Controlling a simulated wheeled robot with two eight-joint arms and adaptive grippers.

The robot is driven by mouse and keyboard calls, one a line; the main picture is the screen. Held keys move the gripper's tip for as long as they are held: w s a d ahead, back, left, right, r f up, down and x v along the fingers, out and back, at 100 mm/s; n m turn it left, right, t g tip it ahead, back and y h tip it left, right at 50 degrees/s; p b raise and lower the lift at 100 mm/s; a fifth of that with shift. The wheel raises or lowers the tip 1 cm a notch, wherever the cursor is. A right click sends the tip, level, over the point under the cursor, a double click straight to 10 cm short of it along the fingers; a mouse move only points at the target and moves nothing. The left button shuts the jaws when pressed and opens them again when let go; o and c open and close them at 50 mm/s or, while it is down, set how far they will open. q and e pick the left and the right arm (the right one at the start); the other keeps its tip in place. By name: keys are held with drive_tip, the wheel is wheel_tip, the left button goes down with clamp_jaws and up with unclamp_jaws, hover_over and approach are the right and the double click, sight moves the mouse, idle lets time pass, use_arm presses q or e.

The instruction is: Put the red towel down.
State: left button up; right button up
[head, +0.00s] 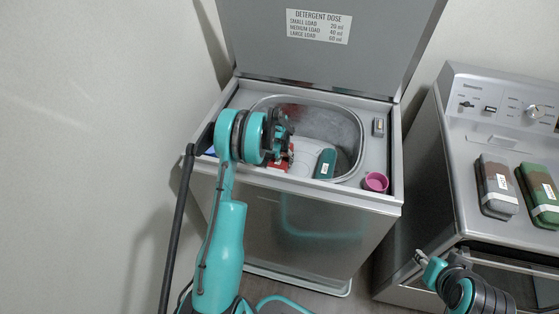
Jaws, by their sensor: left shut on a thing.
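The red towel (278,166) shows only as a small patch, at the front rim of the open topload washer (262,187). My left gripper (284,147) is over the front left of the tub (343,116) and is shut on the red towel. The arm and gripper hide most of the towel, so I cannot tell how far it hangs into the tub. My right gripper (424,260) is low at the right, in front of the second machine and away from the towel. It is too small to tell whether its fingers are open.
The washer lid (330,55) stands open with a dose label. A white item and a green item (325,164) show in the tub. A pink cup (375,182) stands at the front right corner. A second machine (500,130) at right bears a brown pack (497,187) and a green pack (541,194).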

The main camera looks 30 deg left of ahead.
use_arm(q)
drive_tip(key=o, duration=0.8)
drive_tip(key=shift+f, duration=0.2)
drive_tip(key=o, duration=0.4)
drive_tip(key=shift+r, duration=0.15)
